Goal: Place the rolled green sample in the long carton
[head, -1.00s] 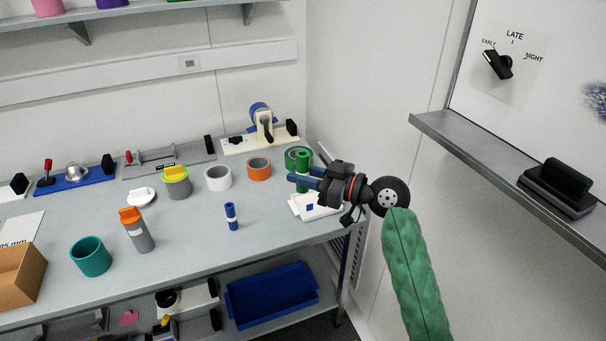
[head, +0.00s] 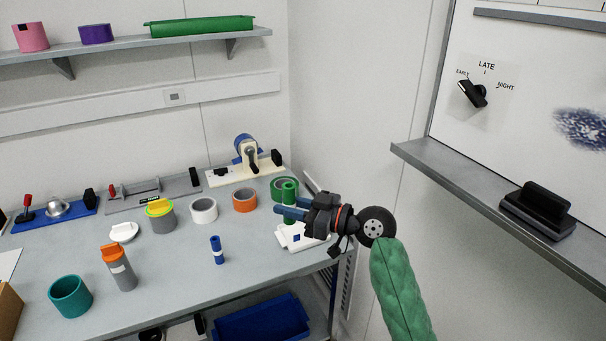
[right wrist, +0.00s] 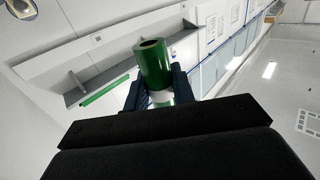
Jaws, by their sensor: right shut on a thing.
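The rolled green sample (head: 289,196) is a small upright green roll between the blue fingers of my right gripper (head: 290,210). My right gripper is shut on it. In the right wrist view the green sample (right wrist: 154,64) shows a dark hollow end and a white band lower down. In the head view it appears in front of a green tape roll and above a white pad. A brown carton (head: 9,312) is cut off at the left edge; I cannot tell whether it is the long one. My left gripper is not in view.
The grey bench (head: 180,275) holds a blue roll (head: 217,250), an orange-capped bottle (head: 118,267), a teal cup (head: 70,296) and several tape rolls. A long green object (head: 200,26) lies on the wall shelf. A ledge (head: 480,190) juts out at right.

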